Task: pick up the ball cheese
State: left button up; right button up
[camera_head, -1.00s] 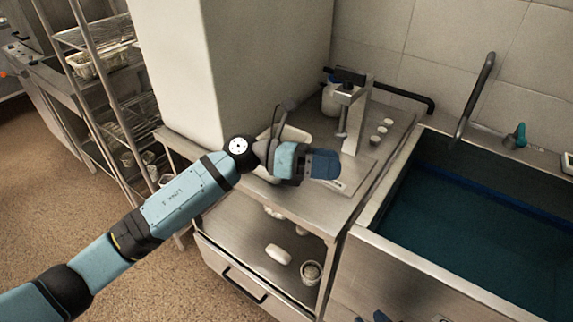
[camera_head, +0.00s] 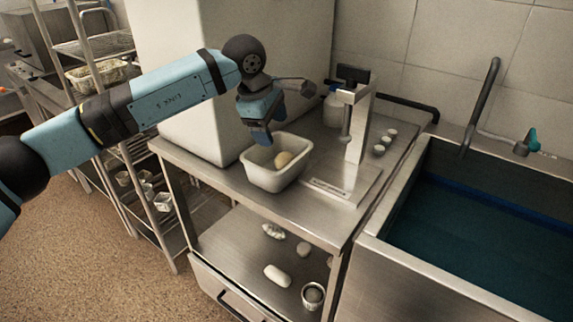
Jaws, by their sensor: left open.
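A pale yellow round thing, which looks like the ball cheese (camera_head: 284,159), lies inside a white basket (camera_head: 268,182) on the steel counter. My left gripper (camera_head: 262,139) is open and points down just above the back left rim of the basket. It is to the left of the ball cheese and appears apart from it. The gripper's fingers are seen partly from the side. My right gripper is not in view.
A scale-like metal stand (camera_head: 352,130) and a white jar (camera_head: 333,108) stand right of the basket. A deep sink (camera_head: 470,230) lies further right. A white block (camera_head: 277,275) and a cup (camera_head: 313,295) are on the shelf below. A large pale box-shaped column (camera_head: 190,90) rises behind my arm.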

aim_at(284, 156)
pick_arm(q)
jog(key=x, duration=0.6)
jog(key=shift+r, duration=0.1)
jog(key=b+x, duration=0.1)
jog(key=x, duration=0.4)
jog(key=shift+s+d, duration=0.15)
jog(key=shift+s, duration=0.05)
jog(key=c, duration=0.7)
